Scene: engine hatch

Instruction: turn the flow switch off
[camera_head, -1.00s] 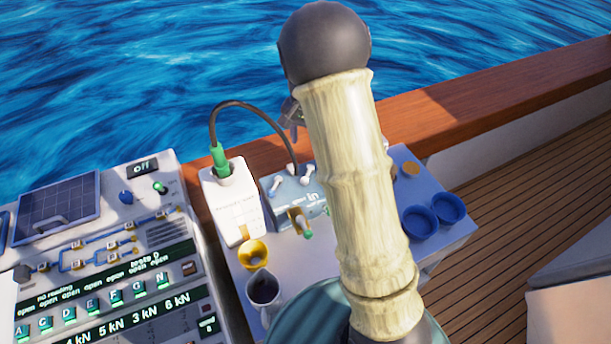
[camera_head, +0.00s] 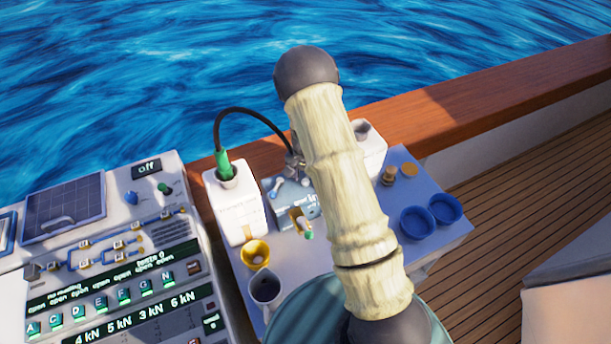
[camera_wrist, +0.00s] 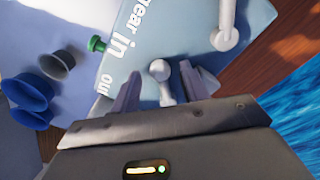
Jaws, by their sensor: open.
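A pale blue box (camera_head: 311,208) stands on the side table, with small levers on top and lettering that reads "gear in" and "out" in the wrist view. No label reading "flow" is legible. In the wrist view, a short grey-white lever with a rounded knob (camera_wrist: 160,70) rises from the box face. My gripper (camera_wrist: 160,82) is open, with one finger on each side of this lever. I cannot tell whether either finger touches it. A second white lever (camera_wrist: 225,38) stands further up and right. In the head view my arm partly hides the box and gripper.
A green knob (camera_wrist: 97,44) is on the box's edge. A white canister (camera_head: 234,205) with a green plug and black cable stands left of the box. Blue cups (camera_head: 417,221) are at right. The control panel (camera_head: 110,255) shows "off" on a display (camera_head: 146,169).

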